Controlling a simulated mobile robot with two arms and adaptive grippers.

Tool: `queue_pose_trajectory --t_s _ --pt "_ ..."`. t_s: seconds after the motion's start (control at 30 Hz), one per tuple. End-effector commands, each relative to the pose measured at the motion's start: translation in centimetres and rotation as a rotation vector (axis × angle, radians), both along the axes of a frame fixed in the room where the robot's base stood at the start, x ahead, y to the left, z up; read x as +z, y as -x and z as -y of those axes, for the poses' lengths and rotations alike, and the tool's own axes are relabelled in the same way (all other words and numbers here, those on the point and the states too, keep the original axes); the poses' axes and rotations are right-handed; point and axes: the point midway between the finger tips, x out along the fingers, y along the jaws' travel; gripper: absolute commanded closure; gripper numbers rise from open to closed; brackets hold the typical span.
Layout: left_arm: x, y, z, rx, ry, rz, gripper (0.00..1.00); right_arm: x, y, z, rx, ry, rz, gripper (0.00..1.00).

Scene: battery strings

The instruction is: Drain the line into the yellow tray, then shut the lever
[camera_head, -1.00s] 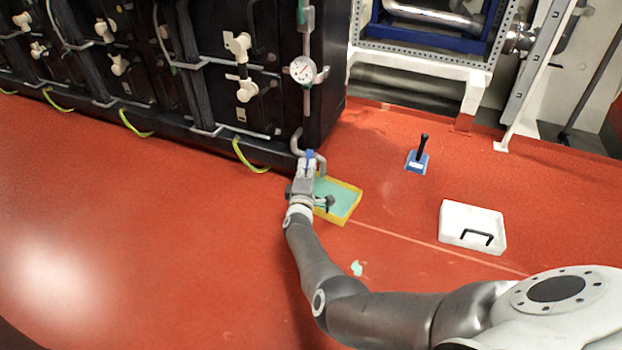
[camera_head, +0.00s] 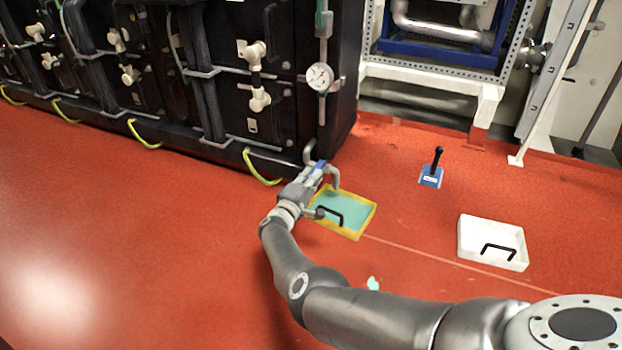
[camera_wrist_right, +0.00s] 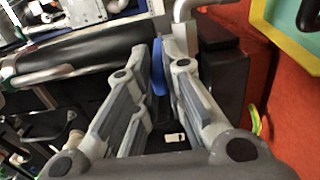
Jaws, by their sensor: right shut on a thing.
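My right gripper (camera_head: 318,174) is shut on the blue lever (camera_head: 320,166) at the foot of the grey drain pipe (camera_head: 323,110), beside the black cabinet's corner. In the right wrist view the blue lever (camera_wrist_right: 158,72) shows as a thin strip between the fingers, and the pipe (camera_wrist_right: 183,12) rises behind it. The yellow tray (camera_head: 364,222), with a teal inside and a black handle, lies on the floor just right of the gripper. Its rim also shows in the wrist view (camera_wrist_right: 264,24). I cannot see any flow from the pipe. My left gripper is out of view.
A white tray (camera_head: 476,255) with a black handle and a blue block (camera_head: 430,178) with an upright black stick are on the red floor to the right. A gauge (camera_head: 319,77) is on the pipe. Yellow-green loops (camera_head: 260,172) hang along the cabinet's base.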

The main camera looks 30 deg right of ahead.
Motion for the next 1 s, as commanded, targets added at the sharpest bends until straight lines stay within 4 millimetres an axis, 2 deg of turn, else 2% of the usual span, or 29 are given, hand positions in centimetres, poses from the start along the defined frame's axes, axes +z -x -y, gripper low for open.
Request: queue_pose_trajectory --t_s 0.1,0.13,0.3,0.77,1.0 --pt "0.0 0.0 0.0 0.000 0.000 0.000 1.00 -0.1 0.0 0.0 0.001 -0.003 -0.001 1.00" --pt "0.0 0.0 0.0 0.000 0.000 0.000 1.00 -0.1 0.0 0.0 0.001 -0.003 -0.001 0.87" --pt "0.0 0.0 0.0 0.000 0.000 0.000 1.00 -0.1 0.0 0.0 0.001 -0.002 0.000 0.68" --pt "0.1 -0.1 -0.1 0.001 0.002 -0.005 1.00 0.1 0.0 0.1 0.002 0.000 0.001 0.68" --pt "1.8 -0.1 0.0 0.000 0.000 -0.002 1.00 0.4 0.2 0.2 0.071 0.003 -0.001 0.68"
